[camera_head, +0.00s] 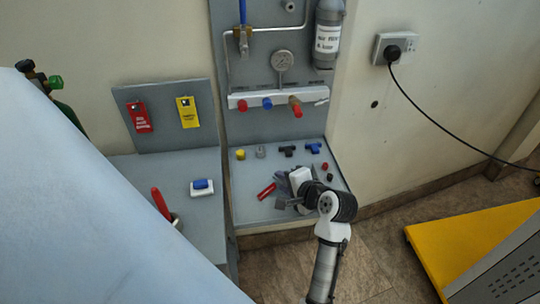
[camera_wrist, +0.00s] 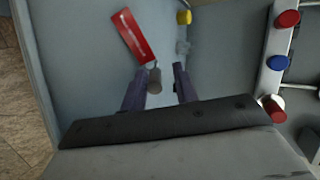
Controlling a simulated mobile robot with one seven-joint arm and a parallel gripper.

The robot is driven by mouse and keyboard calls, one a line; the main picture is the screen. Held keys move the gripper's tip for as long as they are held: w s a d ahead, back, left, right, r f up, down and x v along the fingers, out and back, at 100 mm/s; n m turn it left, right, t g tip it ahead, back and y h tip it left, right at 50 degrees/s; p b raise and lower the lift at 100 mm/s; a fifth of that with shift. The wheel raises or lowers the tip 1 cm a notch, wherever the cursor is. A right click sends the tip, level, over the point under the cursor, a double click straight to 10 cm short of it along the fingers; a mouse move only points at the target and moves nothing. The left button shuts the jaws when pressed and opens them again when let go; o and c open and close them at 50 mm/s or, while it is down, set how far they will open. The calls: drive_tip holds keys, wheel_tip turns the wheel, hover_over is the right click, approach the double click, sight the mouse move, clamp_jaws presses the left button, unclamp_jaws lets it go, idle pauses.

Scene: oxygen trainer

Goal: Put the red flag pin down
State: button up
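The red flag pin is a red tag (camera_head: 266,191) at the left of the grey tray surface (camera_head: 245,208), just left of my gripper (camera_head: 284,203). In the wrist view the red tag (camera_wrist: 133,36) lies ahead of my gripper (camera_wrist: 160,84), with a small ring and a grey cylindrical pin (camera_wrist: 154,79) at its near end. The pin lies between the two dark fingers, close to the left one, with a visible gap to the right one. The fingers are apart. The tag appears to rest on the surface.
The manifold (camera_head: 277,96) with coloured knobs is above. A lower shelf at left holds a blue-and-white item (camera_head: 202,187) and a red-handled item (camera_head: 161,203).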

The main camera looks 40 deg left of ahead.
drive_tip(key=p+v, duration=0.5)
drive_tip(key=v, duration=0.1)
drive_tip(key=shift+d+r, duration=0.25)
drive_tip(key=shift+r, duration=0.1)
drive_tip(key=shift+s+d+r, duration=0.15)
drive_tip(key=shift+s+d, duration=0.05)
drive_tip(key=shift+d, duration=0.4)
wheel_tip(320, 180, up, 7)
drive_tip(key=d+p, duration=0.2)
drive_tip(key=p, duration=0.4)
drive_tip(key=shift+s+d+r+p, duration=0.2)
drive_tip(key=shift+s+d+p, duration=0.05)
drive_tip(key=shift+s+p, duration=0.1)
